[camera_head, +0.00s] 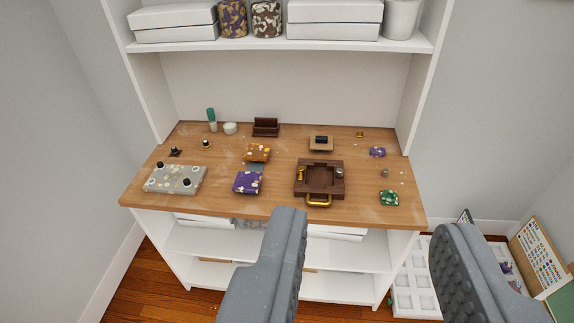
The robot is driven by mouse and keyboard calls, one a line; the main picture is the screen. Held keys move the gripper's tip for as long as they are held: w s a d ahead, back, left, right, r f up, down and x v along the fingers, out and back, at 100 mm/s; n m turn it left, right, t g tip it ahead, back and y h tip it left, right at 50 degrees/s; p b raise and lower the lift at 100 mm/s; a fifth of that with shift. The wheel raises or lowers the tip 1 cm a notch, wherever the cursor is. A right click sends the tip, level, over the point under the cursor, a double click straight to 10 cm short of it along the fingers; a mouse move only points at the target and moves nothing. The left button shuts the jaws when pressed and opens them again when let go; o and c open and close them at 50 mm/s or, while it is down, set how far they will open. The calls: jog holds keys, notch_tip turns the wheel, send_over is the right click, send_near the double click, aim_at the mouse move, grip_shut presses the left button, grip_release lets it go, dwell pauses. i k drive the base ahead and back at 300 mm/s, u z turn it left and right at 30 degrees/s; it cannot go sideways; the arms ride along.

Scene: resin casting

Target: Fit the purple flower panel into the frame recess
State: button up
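A purple panel with pale flower-like specks (248,183) lies near the front of the wooden worktop, left of centre. A dark brown frame (301,190) with a square recess lies to its right; a brass handle is at its front edge. The recess looks empty. A smaller purple piece with light specks (377,152) lies at the right; its pattern is too small to read. My gripper (371,225) is open and empty, its two grey fingers wide apart in the foreground, well short of the worktop and apart from all pieces.
The worktop (220,200) also holds an orange panel (258,152), a grey speckled block with knobs (176,180), a green piece (389,198) and a small wooden stand (321,144). A shelf (270,44) with boxes is above. A white tray (414,285) is on the floor at right.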

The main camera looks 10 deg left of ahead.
aim_at(319, 181)
jog(key=z, duration=0.05)
jog(key=i, duration=1.2)
jog(key=u, duration=0.8)
jog(key=i, duration=0.5)
jog(key=u, duration=0.5)
